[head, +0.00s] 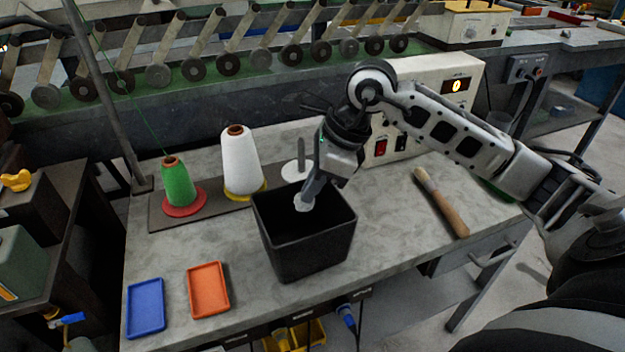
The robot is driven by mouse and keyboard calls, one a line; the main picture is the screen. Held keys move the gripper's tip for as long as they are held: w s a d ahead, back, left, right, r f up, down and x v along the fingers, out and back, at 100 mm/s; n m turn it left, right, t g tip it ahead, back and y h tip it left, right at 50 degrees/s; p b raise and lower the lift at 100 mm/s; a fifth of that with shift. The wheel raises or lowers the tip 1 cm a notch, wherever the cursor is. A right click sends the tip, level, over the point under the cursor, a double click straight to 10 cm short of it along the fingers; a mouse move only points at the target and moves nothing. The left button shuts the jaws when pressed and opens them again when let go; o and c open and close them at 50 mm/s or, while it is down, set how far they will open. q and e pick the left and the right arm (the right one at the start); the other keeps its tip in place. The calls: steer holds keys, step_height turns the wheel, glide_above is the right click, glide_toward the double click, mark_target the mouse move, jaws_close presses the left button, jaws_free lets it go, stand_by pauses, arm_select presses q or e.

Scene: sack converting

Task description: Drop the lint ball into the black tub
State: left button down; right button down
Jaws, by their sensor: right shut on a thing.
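The black tub (308,253) stands upright on the grey worktop, near its front edge. My right gripper (306,197) reaches down over the tub's opening from the upper right. It is shut on the lint ball (301,204), a small pale grey-white lump at its fingertips. The lint ball shows against the dark inside of the tub; its exact height relative to the rim is hard to tell. My left gripper does not show.
Behind the tub stand a green thread cone (178,184) and a white thread cone (240,162). A brush (443,204) lies to the right, before a control box (430,95). A blue tray (146,308) and an orange tray (208,290) lie front left.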

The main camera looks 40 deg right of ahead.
steer(key=c, duration=1.5)
jaws_free()
steer(key=v, duration=1.6)
steer(key=shift+f, duration=0.1)
